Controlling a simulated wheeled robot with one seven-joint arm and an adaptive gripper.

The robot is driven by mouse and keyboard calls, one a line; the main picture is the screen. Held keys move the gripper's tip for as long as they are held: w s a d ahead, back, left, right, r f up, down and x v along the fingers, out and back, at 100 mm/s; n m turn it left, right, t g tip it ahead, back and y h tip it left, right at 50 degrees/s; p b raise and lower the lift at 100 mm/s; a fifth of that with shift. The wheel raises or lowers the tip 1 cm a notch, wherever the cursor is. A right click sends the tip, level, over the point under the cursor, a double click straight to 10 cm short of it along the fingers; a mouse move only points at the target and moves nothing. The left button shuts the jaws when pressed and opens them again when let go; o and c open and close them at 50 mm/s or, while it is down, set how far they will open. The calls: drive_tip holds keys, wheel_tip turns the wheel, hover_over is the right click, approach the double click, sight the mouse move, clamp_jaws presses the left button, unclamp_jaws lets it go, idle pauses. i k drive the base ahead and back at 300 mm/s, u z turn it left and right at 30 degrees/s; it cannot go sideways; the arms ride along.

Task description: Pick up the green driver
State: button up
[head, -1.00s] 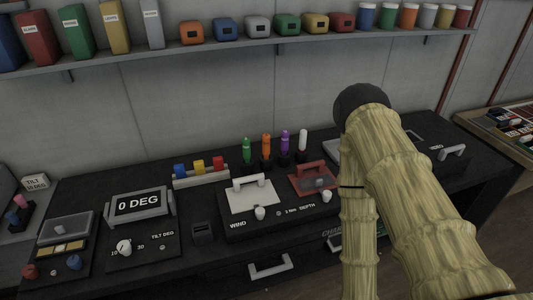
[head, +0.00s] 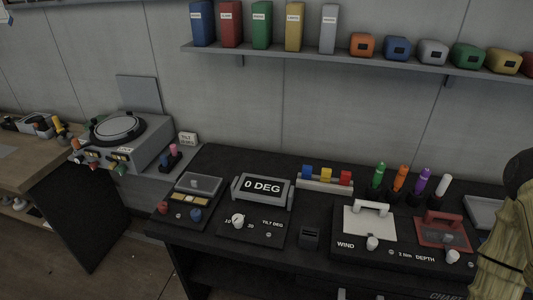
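The green driver (head: 378,175) stands upright in a dark holder at the back of the black console, in the right half of the head view. It is the leftmost of a row, with an orange driver (head: 400,178), a purple driver (head: 421,181) and a white one (head: 442,186) to its right. Part of my arm shows at the right edge of the head view, to the right of the drivers and apart from them. My gripper is not in the picture.
The console (head: 210,156) carries a white-lidded panel (head: 369,224), a red-lidded panel (head: 436,236), a 0 DEG display (head: 263,188) and a rack of coloured blocks (head: 325,182). A shelf (head: 300,57) with binders and coloured boxes hangs above. Left is a round-topped device (head: 118,130).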

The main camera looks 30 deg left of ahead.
sight(381, 165)
drive_tip(key=u, duration=0.85)
drive_tip(key=k, duration=0.3)
drive_tip(key=u, duration=0.6)
drive_tip(key=i, duration=0.5)
drive_tip(key=u, duration=0.15)
drive_tip(key=k, duration=0.25)
drive_tip(key=u, duration=1)
drive_tip(key=k, duration=1.05)
drive_tip(key=u, duration=0.85)
drive_tip(key=i, duration=0.8)
drive_tip(key=z, duration=0.65)
drive_tip(key=i, duration=1)
drive_tip(key=z, duration=1.55)
drive_tip(key=i, duration=0.4)
drive_tip(key=z, duration=0.3)
